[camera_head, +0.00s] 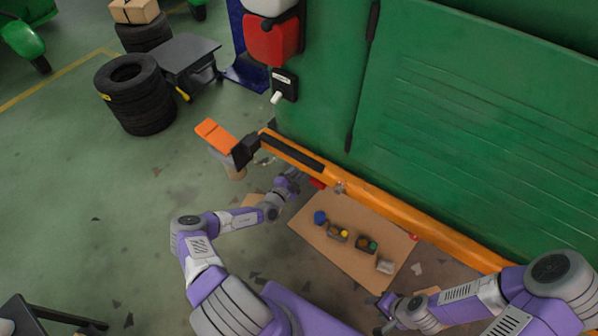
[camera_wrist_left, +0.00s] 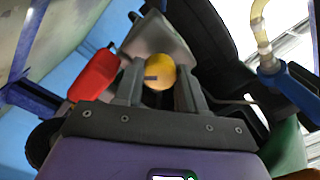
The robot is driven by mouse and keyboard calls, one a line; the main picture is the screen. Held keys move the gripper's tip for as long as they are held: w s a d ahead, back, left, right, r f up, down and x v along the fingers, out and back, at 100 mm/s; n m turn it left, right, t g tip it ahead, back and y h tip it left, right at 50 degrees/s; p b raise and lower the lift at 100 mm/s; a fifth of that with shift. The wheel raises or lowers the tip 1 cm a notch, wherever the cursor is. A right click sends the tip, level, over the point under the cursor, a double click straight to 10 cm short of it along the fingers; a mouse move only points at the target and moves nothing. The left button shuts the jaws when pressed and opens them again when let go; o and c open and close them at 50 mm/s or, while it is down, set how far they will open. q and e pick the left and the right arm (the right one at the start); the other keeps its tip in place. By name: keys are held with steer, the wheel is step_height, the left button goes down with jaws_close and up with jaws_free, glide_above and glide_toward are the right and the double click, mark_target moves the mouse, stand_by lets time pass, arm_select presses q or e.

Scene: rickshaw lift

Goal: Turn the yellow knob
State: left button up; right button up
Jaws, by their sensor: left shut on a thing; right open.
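The yellow knob (camera_wrist_left: 160,72) is round with a dark slot on its face, and shows in the left wrist view between the two fingers of my left gripper. My left gripper (camera_head: 293,180) is shut on the knob, just below the orange beam (camera_head: 375,207) in the head view. I cannot make out the knob in the head view, where the gripper and beam seem to hide it. My right gripper (camera_head: 380,312) is open and empty at the lower right, near the cardboard's front edge.
A red part (camera_wrist_left: 94,75) sits left of the knob, and a blue fitting with a yellow hose (camera_wrist_left: 262,40) is on the right. Below the beam, a cardboard sheet (camera_head: 385,230) holds several small coloured parts.

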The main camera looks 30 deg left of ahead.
arm_select(q)
steer(key=o, duration=1.1)
steer(key=shift+c, duration=0.2)
steer(key=s+p, duration=0.2)
steer(key=s, duration=0.5)
steer(key=shift+s+a, duration=0.2)
steer(key=shift+s, duration=0.05)
